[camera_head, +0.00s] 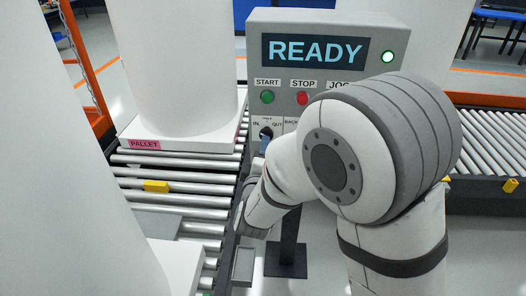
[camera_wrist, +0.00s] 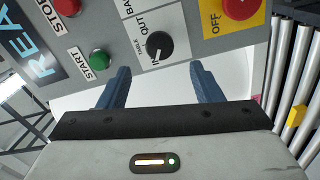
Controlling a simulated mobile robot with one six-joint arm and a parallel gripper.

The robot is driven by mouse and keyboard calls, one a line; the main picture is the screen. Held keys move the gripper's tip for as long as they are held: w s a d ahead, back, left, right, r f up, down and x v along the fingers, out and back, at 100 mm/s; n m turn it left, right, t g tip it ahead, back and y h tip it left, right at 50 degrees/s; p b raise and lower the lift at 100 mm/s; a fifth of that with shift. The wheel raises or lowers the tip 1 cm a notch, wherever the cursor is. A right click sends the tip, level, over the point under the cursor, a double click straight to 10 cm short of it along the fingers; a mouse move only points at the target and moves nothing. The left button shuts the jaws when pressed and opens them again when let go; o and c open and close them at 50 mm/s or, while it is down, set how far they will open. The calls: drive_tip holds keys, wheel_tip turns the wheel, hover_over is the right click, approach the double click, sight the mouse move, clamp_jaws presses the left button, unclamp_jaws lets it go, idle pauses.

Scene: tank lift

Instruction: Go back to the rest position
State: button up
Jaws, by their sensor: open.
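My gripper (camera_wrist: 160,72) shows in the wrist view with its two blue fingers spread apart and nothing between them. A black selector knob (camera_wrist: 160,46) marked IN and OUT lies just ahead of the fingertips, clear of them; its white mark is on the IN side. In the head view a blue finger (camera_head: 264,146) shows just below the knob (camera_head: 266,133), and my arm hides much of the gripper. The grey control panel (camera_head: 258,50) has a display (camera_head: 315,52) reading READY and a lit green lamp (camera_head: 388,57).
The panel has a green START button (camera_head: 267,97), a red STOP button (camera_head: 302,98) and a red button (camera_wrist: 240,8) near an OFF label. A white tank (camera_head: 180,60) stands on a pallet (camera_head: 190,143) on the left roller conveyor (camera_head: 175,173). Another conveyor (camera_head: 490,135) runs at the right.

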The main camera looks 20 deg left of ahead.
drive_tip(key=s+d+r+m+g+p, duration=0.1)
drive_tip(key=d+r+m+g+p, duration=0.25)
drive_tip(key=d+m+g, duration=0.9)
drive_tip(key=s+d+r+m+g+h+p, duration=0.1)
drive_tip(key=s+d+m+h, duration=0.3)
drive_tip(key=s+d, duration=1.5)
drive_tip(key=d+r+m+g, duration=0.1)
drive_tip(key=d, duration=0.2)
drive_tip(key=shift+r+m+p, duration=0.2)
drive_tip(key=shift+m+p, duration=0.15)
drive_tip(key=shift+p, duration=0.05)
